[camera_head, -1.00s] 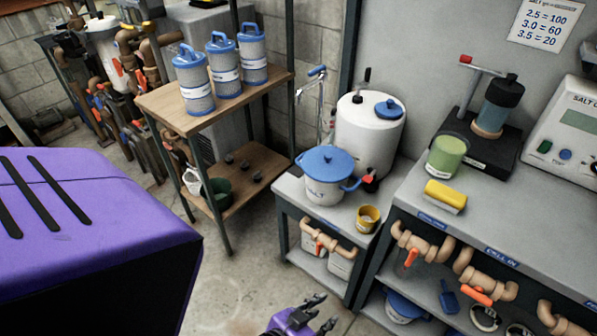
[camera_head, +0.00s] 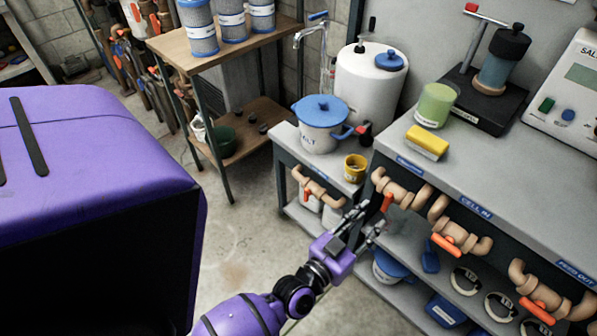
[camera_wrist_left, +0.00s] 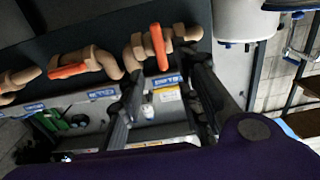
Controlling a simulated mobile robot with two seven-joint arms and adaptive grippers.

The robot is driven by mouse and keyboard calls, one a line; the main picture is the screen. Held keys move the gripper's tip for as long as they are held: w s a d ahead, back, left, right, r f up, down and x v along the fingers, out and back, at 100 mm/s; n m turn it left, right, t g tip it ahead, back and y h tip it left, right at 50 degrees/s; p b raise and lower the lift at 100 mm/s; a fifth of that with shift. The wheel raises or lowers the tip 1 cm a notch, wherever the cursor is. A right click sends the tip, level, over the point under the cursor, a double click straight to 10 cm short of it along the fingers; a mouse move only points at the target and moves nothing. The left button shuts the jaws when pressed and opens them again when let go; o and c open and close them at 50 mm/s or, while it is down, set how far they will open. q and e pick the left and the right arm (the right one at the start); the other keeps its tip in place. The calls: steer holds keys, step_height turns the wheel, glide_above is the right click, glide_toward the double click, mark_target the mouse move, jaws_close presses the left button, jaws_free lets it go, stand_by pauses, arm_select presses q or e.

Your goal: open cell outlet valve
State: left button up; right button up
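A row of tan pipe valves with orange handles runs under the front edge of the right counter. The leftmost valve (camera_head: 403,192) has its handle (camera_head: 387,203) turned across the pipe; its counter label is too small to read in the head view. The valve by the "CELL IN" label (camera_head: 475,207) has its handle (camera_head: 446,245) roughly along the pipe. My left gripper (camera_head: 368,221) is open and empty, just below and left of the leftmost valve. My right gripper is out of view.
Another valve (camera_head: 535,285) is farther right. A lower shelf holds clamps (camera_head: 466,281) and blue items. Left of the counter, a low table holds a salt pot (camera_head: 320,125) and a yellow cup (camera_head: 356,168). A wooden rack (camera_head: 225,50) stands behind; the floor between is clear.

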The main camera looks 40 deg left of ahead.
mark_target(386, 202)
arm_select(q)
steer(key=w, duration=0.7)
steer(key=shift+w+p, duration=0.25)
steer(key=shift+p, duration=0.05)
jaws_close()
